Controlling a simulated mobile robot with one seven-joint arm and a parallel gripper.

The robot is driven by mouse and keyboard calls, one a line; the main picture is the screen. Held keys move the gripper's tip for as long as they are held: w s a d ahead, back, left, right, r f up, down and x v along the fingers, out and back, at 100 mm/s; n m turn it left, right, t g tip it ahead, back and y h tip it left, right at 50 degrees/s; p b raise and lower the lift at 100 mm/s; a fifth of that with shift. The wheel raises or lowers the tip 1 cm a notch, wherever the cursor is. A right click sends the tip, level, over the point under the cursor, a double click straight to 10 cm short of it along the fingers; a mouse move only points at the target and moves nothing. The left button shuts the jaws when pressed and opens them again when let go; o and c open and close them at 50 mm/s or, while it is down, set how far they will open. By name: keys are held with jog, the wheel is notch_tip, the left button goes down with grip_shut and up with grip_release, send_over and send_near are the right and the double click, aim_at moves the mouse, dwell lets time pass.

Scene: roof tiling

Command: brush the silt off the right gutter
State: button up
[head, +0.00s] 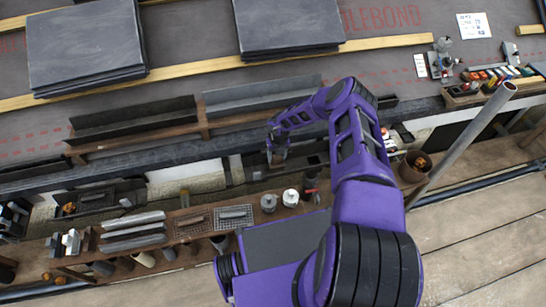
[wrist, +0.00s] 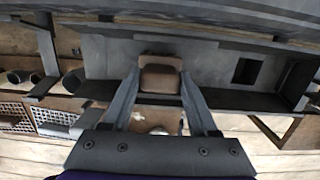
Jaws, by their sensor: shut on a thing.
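The right gutter (head: 240,104) is a long grey trough on a wooden rail below the slates in the head view; my arm hides part of it. Its face looks paler than the dark left gutter (head: 130,122), but I cannot make out silt clearly. My gripper (head: 277,152) is below the right gutter, apart from it in the picture. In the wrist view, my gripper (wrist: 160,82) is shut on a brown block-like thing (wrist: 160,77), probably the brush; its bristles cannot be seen.
Two slate stacks (head: 85,48) lie on battens above the gutters. A lower plank shelf (head: 180,218) holds pipes, mesh trays and pots. A slanting grey pole (head: 465,140) stands right of my arm. A brown pot (head: 415,166) is beside it.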

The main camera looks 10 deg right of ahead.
jog(key=shift+s+d+f, duration=0.1)
jog(key=shift+d+f, duration=0.05)
jog(key=shift+d, duration=1.25)
jog(key=shift+d+f, duration=0.15)
jog(key=shift+d, duration=1.2)
jog(key=shift+d+r, duration=0.1)
jog(key=shift+d, duration=1.5)
jog(key=shift+a+r, duration=0.15)
jog(key=shift+a, duration=0.75)
jog(key=shift+a+r, duration=0.1)
jog(key=shift+a, duration=0.75)
jog(key=shift+a+f, duration=0.2)
jog(key=shift+a, duration=1.5)
jog(key=shift+a+f, duration=0.15)
jog(key=shift+a, duration=3.15)
jog(key=shift+r, duration=0.1)
notch_tip(320, 180, up, 6)
jog(key=p, duration=0.4)
jog(key=shift+d, duration=0.1)
